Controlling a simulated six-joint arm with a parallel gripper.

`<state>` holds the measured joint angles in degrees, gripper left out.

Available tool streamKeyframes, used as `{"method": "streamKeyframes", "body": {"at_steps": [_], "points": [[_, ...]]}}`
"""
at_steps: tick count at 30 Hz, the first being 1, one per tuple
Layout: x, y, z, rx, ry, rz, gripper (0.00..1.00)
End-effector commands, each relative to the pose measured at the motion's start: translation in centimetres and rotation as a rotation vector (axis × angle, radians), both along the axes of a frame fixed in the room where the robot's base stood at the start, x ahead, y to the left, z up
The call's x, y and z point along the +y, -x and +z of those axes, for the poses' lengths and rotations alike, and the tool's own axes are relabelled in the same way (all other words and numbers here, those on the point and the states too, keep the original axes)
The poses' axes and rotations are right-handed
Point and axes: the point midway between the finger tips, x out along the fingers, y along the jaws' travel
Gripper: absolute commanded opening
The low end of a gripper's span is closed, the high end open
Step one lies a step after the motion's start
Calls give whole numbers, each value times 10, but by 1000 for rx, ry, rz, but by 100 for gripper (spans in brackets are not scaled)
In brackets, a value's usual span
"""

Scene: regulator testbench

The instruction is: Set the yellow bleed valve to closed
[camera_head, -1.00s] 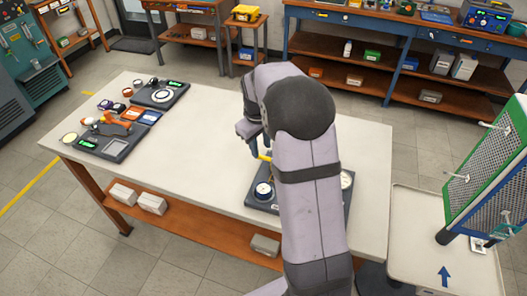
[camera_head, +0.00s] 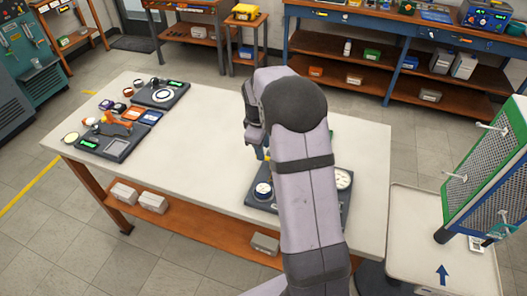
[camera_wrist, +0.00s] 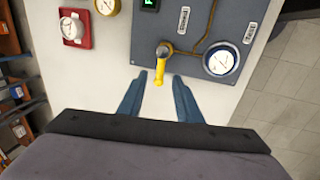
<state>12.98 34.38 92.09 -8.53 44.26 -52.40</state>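The yellow bleed valve (camera_wrist: 159,76) shows in the wrist view as a yellow lever below a round grey-topped pivot, at the lower edge of the dark regulator panel (camera_wrist: 197,40). Its lever points down the picture, toward my gripper. My gripper (camera_wrist: 160,76) is open, with one blue finger on each side of the lever's end. I see gaps on both sides; whether the fingers are level with the lever in height I cannot tell. In the head view my gripper (camera_head: 261,152) is over the panel's left part, and my arm hides the valve and much of the panel.
A white-faced gauge (camera_wrist: 221,61) stands on the panel right of the valve. A red-based gauge (camera_wrist: 73,28) and a yellow-rimmed gauge (camera_wrist: 107,5) are at upper left. More devices lie at the left of the white table (camera_head: 205,125). The table's middle is clear.

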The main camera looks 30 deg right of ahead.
Motion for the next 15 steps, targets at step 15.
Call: {"method": "streamKeyframes", "body": {"at_steps": [15], "points": [[-5,-4,-35,0,0,-1,32]]}}
